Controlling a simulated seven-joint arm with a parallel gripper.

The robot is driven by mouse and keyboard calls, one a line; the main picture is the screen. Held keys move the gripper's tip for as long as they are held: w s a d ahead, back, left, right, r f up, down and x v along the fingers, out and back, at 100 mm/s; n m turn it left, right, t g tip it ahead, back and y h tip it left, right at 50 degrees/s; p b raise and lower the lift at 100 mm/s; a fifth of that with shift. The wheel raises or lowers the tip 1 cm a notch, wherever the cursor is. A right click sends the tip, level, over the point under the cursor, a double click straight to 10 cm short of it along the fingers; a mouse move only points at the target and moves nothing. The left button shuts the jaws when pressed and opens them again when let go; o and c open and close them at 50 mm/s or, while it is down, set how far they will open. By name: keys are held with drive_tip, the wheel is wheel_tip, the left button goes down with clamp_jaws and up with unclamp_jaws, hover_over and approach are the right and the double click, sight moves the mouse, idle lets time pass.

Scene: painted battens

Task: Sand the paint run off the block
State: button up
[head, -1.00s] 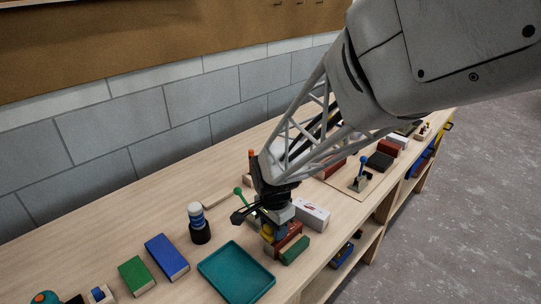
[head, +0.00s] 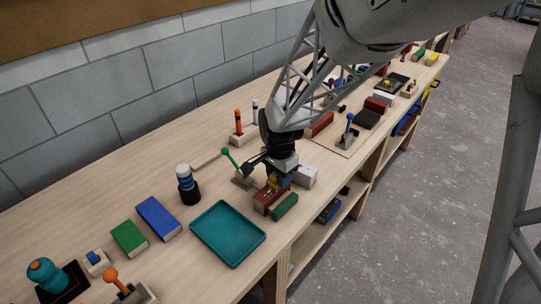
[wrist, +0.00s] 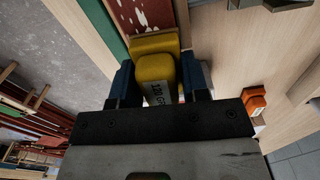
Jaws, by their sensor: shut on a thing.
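My gripper (wrist: 158,85) is shut on a yellow sanding block (wrist: 154,68), with one blue finger on each side; part of a "120 GR" label shows. The yellow block also shows under my gripper (head: 280,174) in the head view (head: 273,182). A red-brown block (head: 267,201) lies below and in front of it. In the wrist view the red-brown block (wrist: 134,14) has pale, ragged marks on its face, and the yellow block's wide end overlaps it. Whether they touch, I cannot tell. A green block (head: 284,206) lies alongside the red-brown one.
A teal tray (head: 228,262) lies left of the work, near the bench's front edge. A white box (head: 305,177) stands close on the right, and a green-knobbed lever (head: 232,160) close on the left. Bare bench (head: 110,185) lies toward the wall.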

sight(262, 196)
drive_tip(key=shift+w+d, duration=0.25)
drive_tip(key=shift+d, duration=0.05)
drive_tip(key=shift+w+d+f, duration=0.15)
drive_tip(key=shift+w+d, duration=0.05)
drive_tip(key=shift+s+a+r, duration=0.2)
drive_tip(key=shift+s+a, duration=0.05)
drive_tip(key=shift+s+a+f, duration=0.15)
drive_tip(key=shift+s+a, duration=0.6)
drive_tip(key=shift+s+a+r, duration=0.2)
drive_tip(key=shift+s+a, duration=1.7)
drive_tip(key=shift+a, duration=0.05)
wheel_tip(262, 196, up, 8)
drive_tip(key=shift+f, duration=0.15)
